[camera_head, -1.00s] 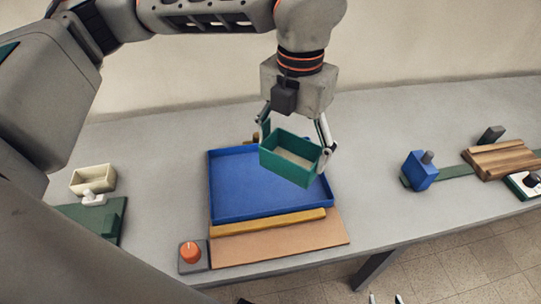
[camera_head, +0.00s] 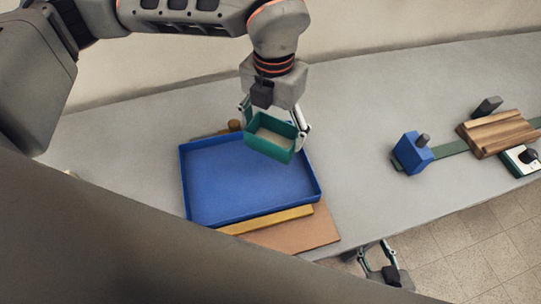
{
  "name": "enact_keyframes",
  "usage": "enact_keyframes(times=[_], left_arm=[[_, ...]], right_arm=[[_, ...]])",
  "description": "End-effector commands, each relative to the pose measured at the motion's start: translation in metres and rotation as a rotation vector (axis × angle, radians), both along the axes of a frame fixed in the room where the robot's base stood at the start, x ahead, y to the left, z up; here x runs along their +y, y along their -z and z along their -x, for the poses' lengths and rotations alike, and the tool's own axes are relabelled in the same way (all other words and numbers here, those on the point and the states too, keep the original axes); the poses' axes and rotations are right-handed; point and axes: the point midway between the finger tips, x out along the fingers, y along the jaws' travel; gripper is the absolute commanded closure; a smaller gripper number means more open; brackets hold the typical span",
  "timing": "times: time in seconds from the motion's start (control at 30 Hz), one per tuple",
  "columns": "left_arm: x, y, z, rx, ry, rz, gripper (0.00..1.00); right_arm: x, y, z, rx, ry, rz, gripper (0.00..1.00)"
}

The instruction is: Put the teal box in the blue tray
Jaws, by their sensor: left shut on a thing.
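The teal box (camera_head: 268,147) is an open-topped box with a pale inside. My left gripper (camera_head: 274,132) is shut on it, with one finger at each side. It hangs slightly tilted over the back right part of the blue tray (camera_head: 200,213); I cannot tell whether it touches the tray.
A yellow bar (camera_head: 268,219) and a tan board (camera_head: 300,235) lie along the tray's front. A brown knob (camera_head: 234,125) stands behind the tray. A blue block (camera_head: 412,153) and a wooden block (camera_head: 497,133) stand at the right. The table between is clear.

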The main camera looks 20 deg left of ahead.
Motion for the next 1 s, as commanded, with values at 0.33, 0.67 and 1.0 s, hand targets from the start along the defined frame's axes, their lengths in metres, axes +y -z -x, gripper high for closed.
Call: enact_keyframes(times=[0.33, 0.67, 1.0], left_arm=[[0.0, 0.063, 0.0, 0.0, -0.001, 0.001, 0.47], [0.0, 0.093, 0.001, 0.003, -0.001, -0.001, 0.47], [0.0, 0.109, -0.001, -0.002, 0.0, 0.0, 0.47]], right_arm=[[0.0, -0.002, -0.003, -0.006, 0.0, -0.001, 0.6], [0.0, -0.002, -0.003, -0.006, 0.0, 0.0, 0.6], [0.0, -0.002, -0.003, -0.006, 0.0, -0.001, 0.6]])
